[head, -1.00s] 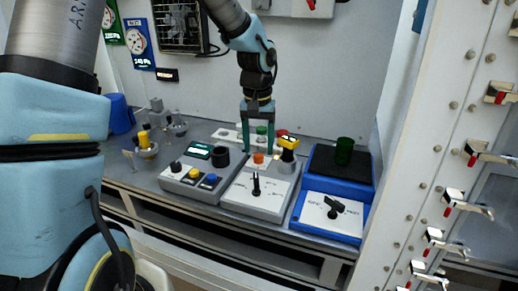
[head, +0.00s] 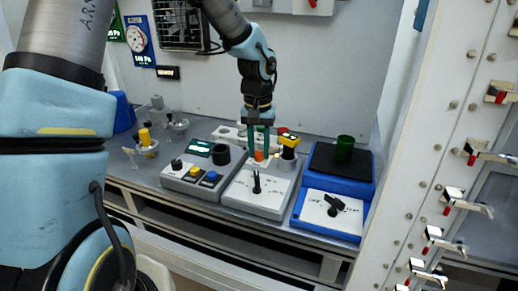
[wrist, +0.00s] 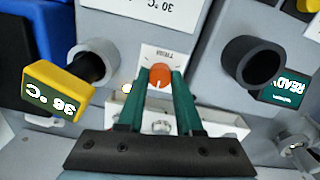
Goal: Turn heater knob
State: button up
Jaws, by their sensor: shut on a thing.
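An orange knob (head: 259,155) stands at the back of the grey-and-white control box (head: 237,200). My gripper (head: 259,146) points down at it, and in the wrist view its green fingers (wrist: 161,76) are shut on the orange knob (wrist: 161,73), one on each side. A white mark shows on the knob. A black pointer knob (head: 257,185) is on the front of the same box. Another black knob (head: 334,203) is on the blue-and-white box (head: 305,231) to the right.
A black cup-like ring (wrist: 252,62) is on the other side, near a green READY display (wrist: 290,88). A green glass (head: 345,148) stands on the black pad at the right. The back wall rises behind.

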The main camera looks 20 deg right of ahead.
grip_shut()
jog(key=shift+n+b, duration=0.3)
jog(key=shift+n, duration=0.1)
jog(key=n+b, duration=0.1)
jog(key=n, duration=0.2)
jog(key=shift+f+b, duration=0.1)
jog(key=shift+b, duration=0.2)
jog(key=n+b, duration=0.1)
jog(key=n, duration=0.6)
jog(key=n+p, duration=0.1)
jog(key=n, duration=0.1)
jog(key=shift+r+n, duration=0.2)
jog(key=shift+n, duration=0.2)
jog(key=shift+n+p, duration=1)
jog(key=shift+n, duration=1)
jog(key=shift+f, duration=0.1)
jog(key=o, duration=0.9)
grip_release()
jog(key=shift+c, duration=0.2)
